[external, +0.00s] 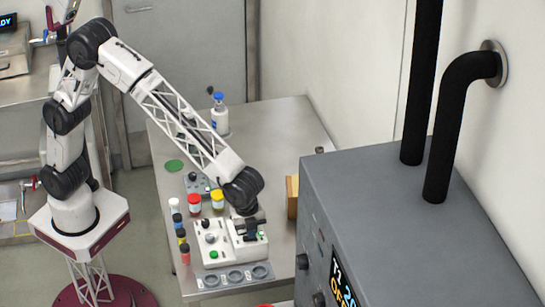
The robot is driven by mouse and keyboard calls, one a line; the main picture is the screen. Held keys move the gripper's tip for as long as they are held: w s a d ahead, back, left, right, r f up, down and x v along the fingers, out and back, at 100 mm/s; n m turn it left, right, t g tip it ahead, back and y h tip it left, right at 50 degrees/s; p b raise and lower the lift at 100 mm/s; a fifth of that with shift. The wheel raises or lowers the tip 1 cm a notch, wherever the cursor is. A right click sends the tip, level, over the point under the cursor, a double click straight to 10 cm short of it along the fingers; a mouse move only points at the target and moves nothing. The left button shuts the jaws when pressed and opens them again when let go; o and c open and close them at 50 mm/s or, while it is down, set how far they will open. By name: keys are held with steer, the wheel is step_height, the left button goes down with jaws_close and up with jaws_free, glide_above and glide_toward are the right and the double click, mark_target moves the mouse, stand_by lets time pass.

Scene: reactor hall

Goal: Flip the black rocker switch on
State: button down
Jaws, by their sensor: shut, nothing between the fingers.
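A white control box (207,254) sits on the metal table. It carries a green button (213,254), a grey round knob (210,238) and a small dark control (205,223). My gripper (250,235) is over the right part of this box, pointing down, shut with nothing held. I cannot clearly make out the black rocker switch. Dark shapes under my gripper may be the fingers or the switch, and I cannot tell whether they touch. The on or off position of the switch cannot be seen.
A grey tray with round wells (235,276) lies in front of the box. Several small capped bottles and jars (194,204) stand to its left and behind. A white bottle with a blue cap (219,115) stands farther back. A large grey cabinet (400,220) rises close on the right.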

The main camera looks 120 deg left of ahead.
mark_target(256, 239)
stand_by(0.3)
step_height(256, 239, up, 14)
steer(key=w+a, duration=0.1)
steer(key=shift+w+a, duration=0.25)
steer(key=shift+w, duration=0.05)
stand_by(0.4)
steer(key=shift+s, duration=0.1)
steer(key=s+d+r+n+t, duration=0.1)
steer(key=s+d+r+n, duration=0.15)
steer(key=s, duration=1.05)
steer(key=s+d+r+n, duration=0.2)
steer(key=s+r, duration=0.1)
steer(key=s, duration=1.1)
steer(key=s+d+f+n, duration=0.1)
steer(key=s+f+n, duration=0.1)
steer(key=s, duration=1)
steer(key=s+d+f+n+h, duration=0.1)
steer(key=s+f, duration=0.4)
steer(key=s, duration=0.8)
steer(key=shift+s+f+n+t, duration=0.2)
steer(key=shift+n+t, duration=0.2)
steer(key=shift+n, duration=0.25)
